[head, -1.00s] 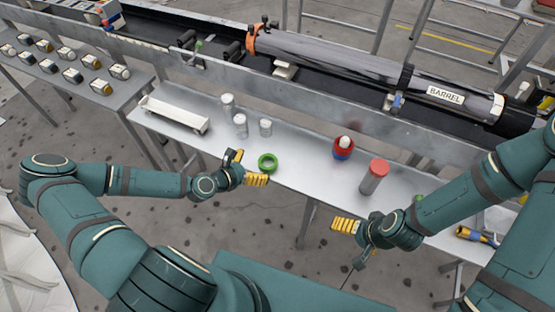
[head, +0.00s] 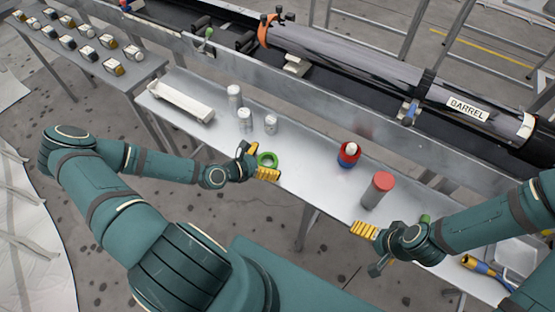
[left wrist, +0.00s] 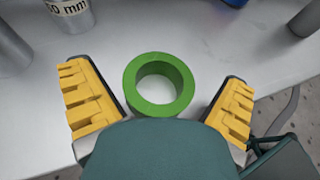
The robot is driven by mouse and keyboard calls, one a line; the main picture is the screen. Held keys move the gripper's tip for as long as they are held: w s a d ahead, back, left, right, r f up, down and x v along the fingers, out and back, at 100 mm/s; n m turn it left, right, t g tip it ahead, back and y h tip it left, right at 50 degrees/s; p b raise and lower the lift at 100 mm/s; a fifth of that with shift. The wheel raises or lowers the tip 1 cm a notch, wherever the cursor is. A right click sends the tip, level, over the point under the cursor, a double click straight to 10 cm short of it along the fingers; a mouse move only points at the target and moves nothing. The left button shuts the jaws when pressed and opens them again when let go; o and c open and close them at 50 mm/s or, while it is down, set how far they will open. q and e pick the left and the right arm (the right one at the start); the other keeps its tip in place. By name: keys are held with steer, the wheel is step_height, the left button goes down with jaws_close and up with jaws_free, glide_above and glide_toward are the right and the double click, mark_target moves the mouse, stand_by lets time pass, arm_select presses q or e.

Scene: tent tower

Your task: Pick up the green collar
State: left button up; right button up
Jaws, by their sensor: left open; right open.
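The green collar (head: 268,159) is a short green ring lying on the grey metal bench near its front edge. In the left wrist view the collar (left wrist: 159,84) sits between the two yellow fingers, with a gap on each side. My left gripper (head: 258,162) is open around the collar; it also shows in the left wrist view (left wrist: 160,105). The near part of the collar is hidden there by my gripper's body. My right gripper (head: 368,247) is open and empty at the bench's front edge, right of centre.
Several grey cylinders (head: 245,120) and a white tray (head: 181,103) stand left of the collar. A red and blue cup (head: 348,155) and a red-capped cylinder (head: 377,190) stand to the right. A long barrel (head: 350,70) lies behind. The bench between collar and cup is clear.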

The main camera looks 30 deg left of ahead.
arm_select(q)
steer(key=shift+w+d, duration=0.1)
steer(key=shift+w, duration=0.05)
steer(key=c, duration=1.3)
steer(key=shift+c, duration=0.2)
